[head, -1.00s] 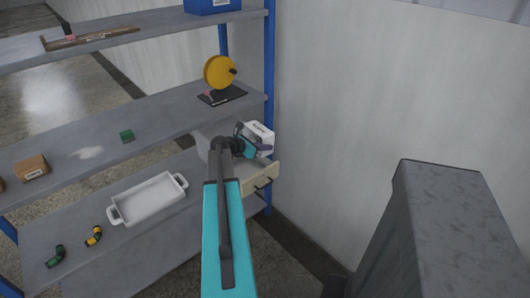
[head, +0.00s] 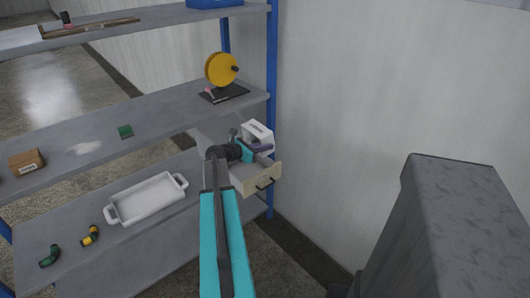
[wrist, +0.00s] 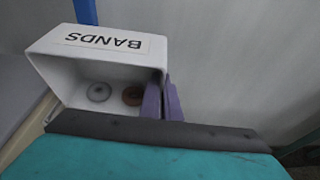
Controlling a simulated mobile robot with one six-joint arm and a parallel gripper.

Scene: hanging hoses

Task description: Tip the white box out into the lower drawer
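The white box (head: 257,131), labelled BANDS, is held up over the open drawer, near the blue post. In the wrist view the white box (wrist: 100,55) is close, its label upside down, with a grey ring (wrist: 99,92) and a brown ring (wrist: 132,95) visible inside. My gripper (wrist: 163,98) has its purple fingers on either side of the box's right wall, shut on it. In the head view my gripper (head: 261,147) is just below the box. The drawer (head: 258,180), with cream front and dark handle, is pulled out beneath; its inside is mostly hidden.
A yellow reel (head: 220,69) stands on the middle shelf above left. A white tray (head: 147,198) and green and yellow pipe elbows (head: 90,235) lie on the lower shelf.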

